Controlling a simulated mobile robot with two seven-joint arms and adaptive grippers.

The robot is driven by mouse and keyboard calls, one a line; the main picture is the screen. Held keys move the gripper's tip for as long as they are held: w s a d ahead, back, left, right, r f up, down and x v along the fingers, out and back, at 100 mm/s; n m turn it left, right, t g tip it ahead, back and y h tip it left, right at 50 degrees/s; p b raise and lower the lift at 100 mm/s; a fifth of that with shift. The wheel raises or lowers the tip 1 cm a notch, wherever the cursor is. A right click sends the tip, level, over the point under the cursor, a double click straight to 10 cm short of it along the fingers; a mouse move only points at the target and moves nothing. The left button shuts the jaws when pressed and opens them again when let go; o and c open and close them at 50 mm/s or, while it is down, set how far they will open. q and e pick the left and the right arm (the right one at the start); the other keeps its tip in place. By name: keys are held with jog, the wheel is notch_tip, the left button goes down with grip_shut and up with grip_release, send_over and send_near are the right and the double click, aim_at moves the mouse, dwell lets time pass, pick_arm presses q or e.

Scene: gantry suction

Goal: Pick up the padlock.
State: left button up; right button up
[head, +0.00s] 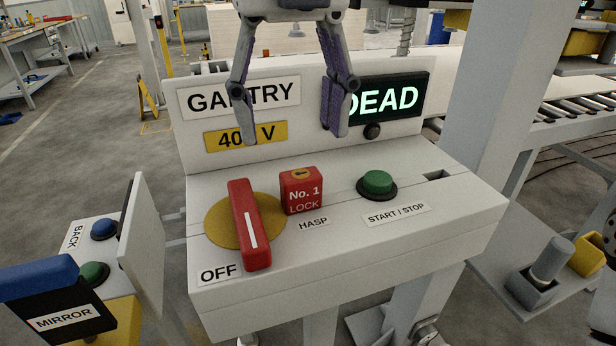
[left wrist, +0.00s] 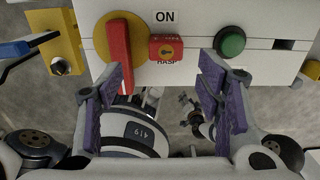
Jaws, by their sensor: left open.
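The red padlock (head: 302,191), marked "No. 1 LOCK", sits at the label HASP on the white control box, just right of the red switch handle (head: 249,226). In the left wrist view the padlock (left wrist: 166,48) shows its top with a brass round, beyond the fingertips and between them. My left gripper (head: 294,135) is open and empty, its fingers pointing down in front of the GANTRY sign panel, apart from the padlock. It also shows in the left wrist view (left wrist: 162,72). My right gripper is not in view.
A green START / STOP button (head: 378,183) is right of the padlock. The upright panel (head: 320,100) with the lit DEAD display stands behind it. A side box with blue and green buttons (head: 95,272) is at left, and a grey post (head: 508,90) at right.

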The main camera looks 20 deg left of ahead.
aim_at(301, 174)
pick_arm(q)
jog(key=f, duration=0.8)
jog(key=shift+w+d+f, duration=0.2)
jog(key=shift+w+d, duration=0.05)
jog(key=shift+d, duration=0.05)
jog(key=c, duration=1.3)
